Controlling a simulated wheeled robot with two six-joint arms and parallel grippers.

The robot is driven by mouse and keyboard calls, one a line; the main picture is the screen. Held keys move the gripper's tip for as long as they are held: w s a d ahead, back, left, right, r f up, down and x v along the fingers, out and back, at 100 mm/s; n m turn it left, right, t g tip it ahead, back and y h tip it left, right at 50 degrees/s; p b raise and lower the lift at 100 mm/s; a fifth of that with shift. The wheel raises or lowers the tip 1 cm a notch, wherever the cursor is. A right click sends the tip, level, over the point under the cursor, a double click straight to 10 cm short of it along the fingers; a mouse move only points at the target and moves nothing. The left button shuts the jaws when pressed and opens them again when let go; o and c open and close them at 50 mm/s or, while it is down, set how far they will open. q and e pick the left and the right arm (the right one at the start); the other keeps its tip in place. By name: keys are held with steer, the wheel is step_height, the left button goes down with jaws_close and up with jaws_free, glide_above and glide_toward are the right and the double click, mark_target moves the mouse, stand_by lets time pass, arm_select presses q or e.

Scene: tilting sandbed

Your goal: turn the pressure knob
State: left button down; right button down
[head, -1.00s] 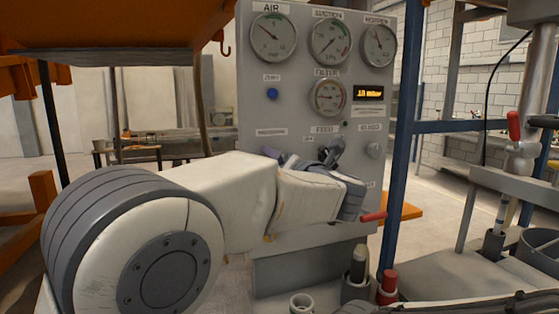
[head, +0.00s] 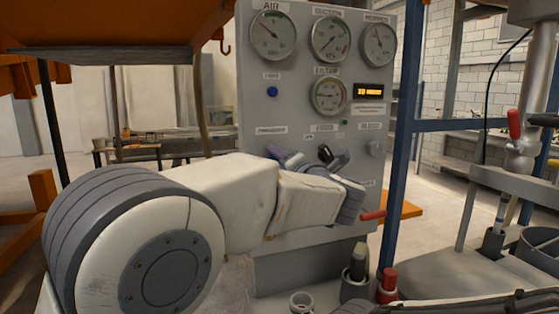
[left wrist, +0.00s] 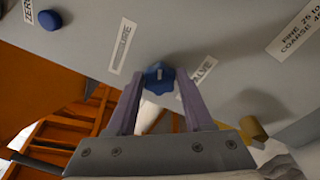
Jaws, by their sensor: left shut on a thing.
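The pressure knob (left wrist: 158,76) is a blue lobed knob with a pale mark on its face, on the grey panel beside a PRESSURE label (left wrist: 122,46) in the left wrist view. My left gripper (left wrist: 160,92) is shut on it, one finger on each side. In the head view my left gripper (head: 280,158) is against the lower left of the panel (head: 250,108), and my wrist and fingers hide the knob. The display (head: 369,91) on the panel is lit orange; its digits are hard to read. My right gripper does not show.
Round gauges (head: 273,35) line the panel's top. A blue ZERO button (head: 272,92) sits above the pressure label. A black-handled control (head: 325,153) and a bleed knob (head: 375,148) are close to the right. A blue post (head: 399,130) stands right of the panel.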

arm_select(q)
steer(key=shift+a+f+m+t+h+p, duration=0.1)
steer(key=shift+m+t+h+p, duration=0.5)
steer(key=shift+m, duration=2.25)
steer(key=shift+d+m+g+p, duration=0.1)
steer(key=shift+m+p, duration=1.05)
steer(key=shift+m, duration=1.75)
steer(key=shift+a+f+m+t+h+p, duration=0.1)
steer(key=shift+m+t+h+p, duration=0.5)
steer(key=shift+m, duration=2.25)
steer(key=shift+g+y+p, duration=0.3)
steer(key=shift+c, duration=1.5)
jaws_free()
